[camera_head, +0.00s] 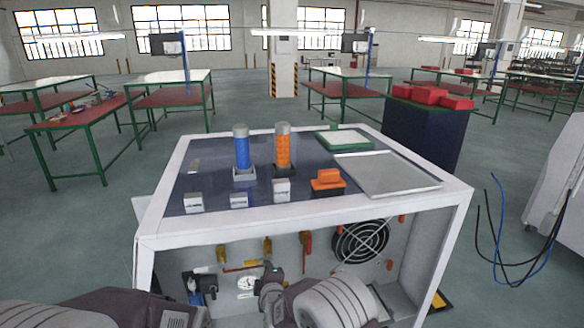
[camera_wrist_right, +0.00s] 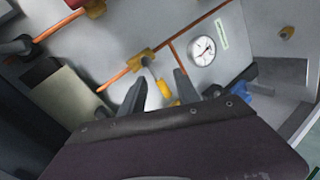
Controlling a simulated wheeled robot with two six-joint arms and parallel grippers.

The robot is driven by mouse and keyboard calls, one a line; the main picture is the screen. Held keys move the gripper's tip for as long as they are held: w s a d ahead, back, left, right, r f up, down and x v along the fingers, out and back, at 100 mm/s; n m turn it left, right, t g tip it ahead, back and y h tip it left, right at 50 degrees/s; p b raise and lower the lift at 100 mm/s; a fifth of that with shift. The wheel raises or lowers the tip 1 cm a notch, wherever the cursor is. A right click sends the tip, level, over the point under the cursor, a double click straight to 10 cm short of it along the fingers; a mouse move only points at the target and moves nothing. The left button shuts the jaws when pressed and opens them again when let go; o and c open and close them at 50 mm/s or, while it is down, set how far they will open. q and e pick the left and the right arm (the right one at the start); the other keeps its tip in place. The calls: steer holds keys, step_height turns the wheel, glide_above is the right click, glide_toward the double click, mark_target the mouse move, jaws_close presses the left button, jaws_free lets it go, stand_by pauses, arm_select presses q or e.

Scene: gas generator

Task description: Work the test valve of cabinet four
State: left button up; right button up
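The white-framed cabinet (camera_head: 320,212) stands in front of me with its front open. Inside are copper-orange pipes, yellow-handled valves (camera_head: 267,250) and a round white gauge (camera_head: 245,283). In the right wrist view, my right gripper (camera_wrist_right: 160,88) is open, its two dark fingers pointing at the pipework. A valve (camera_wrist_right: 146,62) with yellow parts shows between and just beyond the fingertips; I cannot tell if they touch it. The gauge (camera_wrist_right: 202,51) is beside it. In the head view, my right gripper (camera_head: 268,274) is partly hidden by its own wrist. No cabinet number is readable.
A black fan (camera_head: 360,241) and a black-and-blue fitting (camera_head: 200,286) sit inside the cabinet. Blue and orange cylinders (camera_head: 242,150) and a grey tray (camera_head: 386,174) are on its top. Loose cables (camera_head: 512,262) hang at the right. Benches stand behind.

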steer(key=s+d+r+m+g+h+p, duration=0.1)
steer(key=s+d+m+g, duration=0.2)
steer(key=s+d+m, duration=0.55)
steer(key=s+d+r+m+g+h+p, duration=0.1)
steer(key=s+d+r+m+g, duration=0.25)
steer(key=d, duration=0.85)
steer(key=s+d+m+g, duration=0.2)
steer(key=s+d+m, duration=0.1)
steer(key=s, duration=0.6)
steer(key=s+d+f+m+g+h, duration=0.1)
steer(key=s+d+m+g, duration=0.2)
steer(key=s, duration=0.6)
steer(key=d, duration=0.2)
steer(key=shift+s+d+f+h+p, duration=0.15)
steer(key=shift+s+d+h+p, duration=0.15)
steer(key=shift+d, duration=0.05)
